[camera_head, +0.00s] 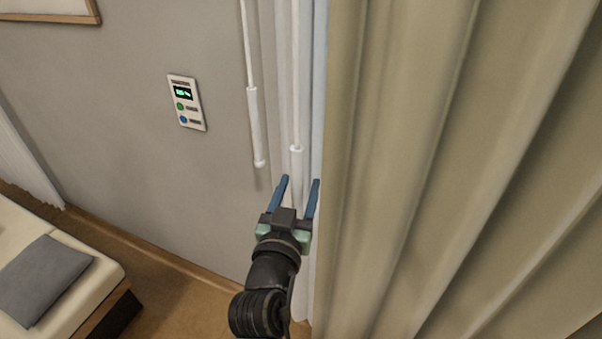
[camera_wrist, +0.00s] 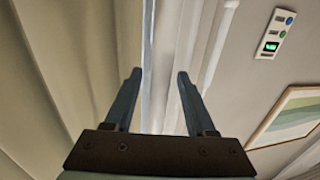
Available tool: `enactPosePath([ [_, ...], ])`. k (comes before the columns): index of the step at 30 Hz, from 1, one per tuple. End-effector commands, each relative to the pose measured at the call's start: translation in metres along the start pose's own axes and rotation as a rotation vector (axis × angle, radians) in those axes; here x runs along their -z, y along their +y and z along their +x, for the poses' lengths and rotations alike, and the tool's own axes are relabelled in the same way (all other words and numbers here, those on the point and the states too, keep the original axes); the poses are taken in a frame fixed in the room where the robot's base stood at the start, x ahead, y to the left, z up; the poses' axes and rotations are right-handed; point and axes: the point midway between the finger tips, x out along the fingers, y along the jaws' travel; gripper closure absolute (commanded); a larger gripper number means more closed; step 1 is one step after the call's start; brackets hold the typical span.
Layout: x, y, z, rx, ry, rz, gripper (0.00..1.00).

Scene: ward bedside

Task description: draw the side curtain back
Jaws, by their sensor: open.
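A beige side curtain (camera_head: 440,150) hangs in folds along the right of the head view and on the left of the wrist view (camera_wrist: 75,60). Pale white and light-blue fabric hangs beside its left edge. Two white wands hang here: a left one (camera_head: 256,125) in front of the wall, and a right one (camera_head: 296,165) close to the curtain edge. My gripper (camera_head: 301,180) is open, its blue fingers pointing up on either side of the right wand's handle as seen from the head. In the wrist view the gripper (camera_wrist: 157,72) shows no clear contact; depth is hard to judge.
A wall panel (camera_head: 187,103) with a green display is on the grey wall. A framed picture (camera_head: 50,9) hangs at upper left. A bed (camera_head: 100,285) with a grey pillow (camera_head: 43,278) stands at lower left. Floor shows between bed and curtain.

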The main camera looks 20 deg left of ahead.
Motion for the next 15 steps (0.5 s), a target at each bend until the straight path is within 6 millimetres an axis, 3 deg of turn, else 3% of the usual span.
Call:
enactPosePath([
  [6,0.001,0.001,0.019,-0.001,0.000,0.001,0.44],
  [15,0.000,0.000,0.023,-0.001,0.000,0.000,0.44],
])
